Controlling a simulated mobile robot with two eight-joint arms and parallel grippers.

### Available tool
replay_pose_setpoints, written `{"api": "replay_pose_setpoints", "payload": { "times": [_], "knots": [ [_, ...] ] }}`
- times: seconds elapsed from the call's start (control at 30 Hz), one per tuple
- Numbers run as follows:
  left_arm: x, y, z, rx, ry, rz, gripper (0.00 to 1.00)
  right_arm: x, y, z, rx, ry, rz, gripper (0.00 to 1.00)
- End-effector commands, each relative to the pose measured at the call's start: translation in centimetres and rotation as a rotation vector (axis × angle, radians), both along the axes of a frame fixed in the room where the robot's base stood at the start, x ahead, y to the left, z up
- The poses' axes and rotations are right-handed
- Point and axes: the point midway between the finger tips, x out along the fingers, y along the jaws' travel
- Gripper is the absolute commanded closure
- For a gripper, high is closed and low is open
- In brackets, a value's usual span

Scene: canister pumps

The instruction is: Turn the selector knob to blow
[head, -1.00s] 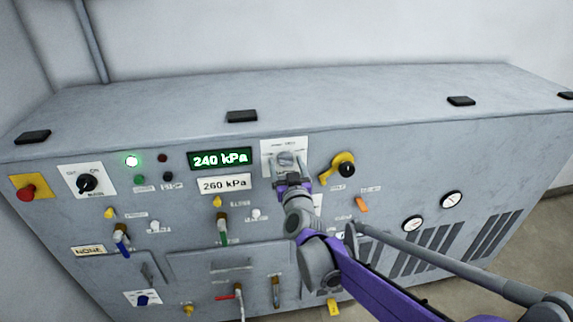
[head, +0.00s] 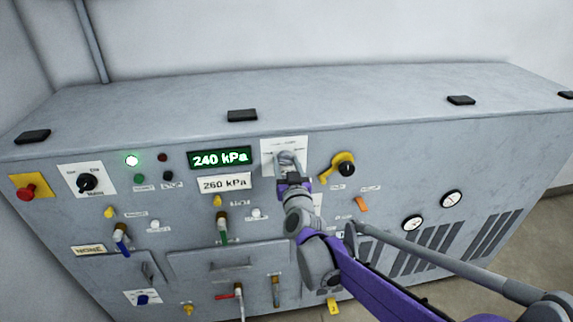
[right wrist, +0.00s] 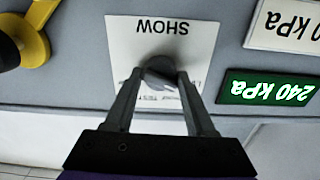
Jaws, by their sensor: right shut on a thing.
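My right gripper (head: 287,160) is at a white plate (head: 270,146) on the front panel, just right of the green display. In the right wrist view its two fingers (right wrist: 158,84) are shut on a grey round knob (right wrist: 160,68) in the middle of that plate. I cannot read "blow" anywhere. The knob's pointer direction cannot be told. My left gripper is not in view.
The display (head: 220,158) reads 240 kPa, above a 260 kPa label (head: 224,184). A black knob on yellow (head: 346,169) stands close right of the plate. A black rotary switch (head: 87,183) and red button (head: 27,192) are at left. Several valves stick out lower down.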

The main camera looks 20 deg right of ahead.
Motion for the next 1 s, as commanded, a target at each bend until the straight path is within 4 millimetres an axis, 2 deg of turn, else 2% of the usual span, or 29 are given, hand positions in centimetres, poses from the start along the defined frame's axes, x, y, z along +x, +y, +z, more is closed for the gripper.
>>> {"api": "replay_pose_setpoints", "payload": {
  "times": [0.27,1.0],
  "knots": [
    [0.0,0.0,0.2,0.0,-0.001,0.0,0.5,0.0,0.0,0.0,0.16,-0.041,0.0,1.0],
    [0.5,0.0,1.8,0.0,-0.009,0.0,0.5,0.0,0.0,0.0,0.835,-0.214,0.001,1.0]
  ]
}}
